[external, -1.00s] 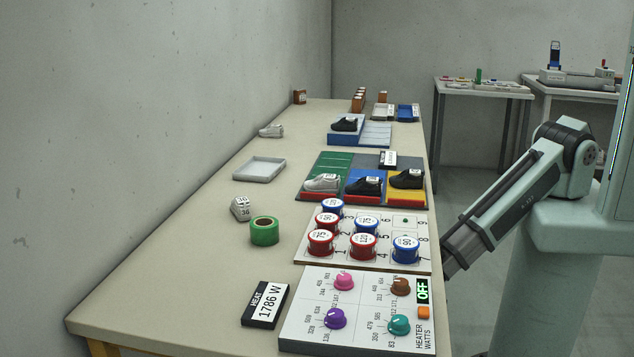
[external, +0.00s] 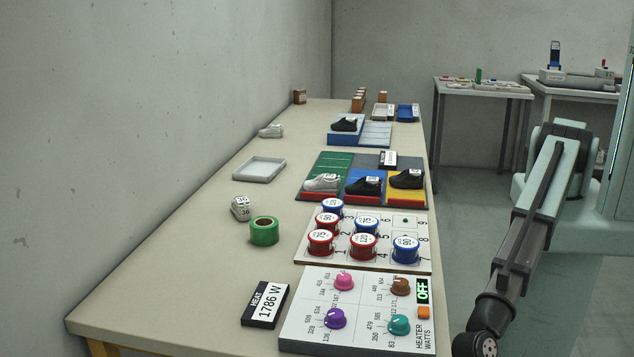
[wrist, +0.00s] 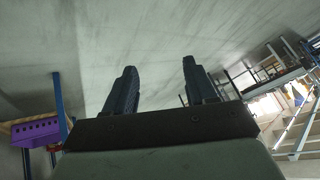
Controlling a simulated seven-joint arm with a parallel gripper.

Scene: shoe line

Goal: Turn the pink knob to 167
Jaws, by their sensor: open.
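The pink knob (external: 343,279) sits at the upper left of the white heater panel (external: 318,325), which lies at the near end of the table. Small printed numbers surround the knob, and 167 appears beside its lower side. My arm is to the right of the table, away from the knob, and my gripper is outside the external view. In the wrist view my gripper (wrist: 158,85) is open and empty, its two dark fingers apart in front of a bare grey surface. The knob does not show there.
The panel also bears a purple knob (external: 335,318), a brown knob (external: 401,287), a teal knob (external: 398,324) and an orange button (external: 423,313) near an OFF label. A HEAT display (external: 266,304) reads 1786 W. Red and blue round containers (external: 363,247) stand behind the panel.

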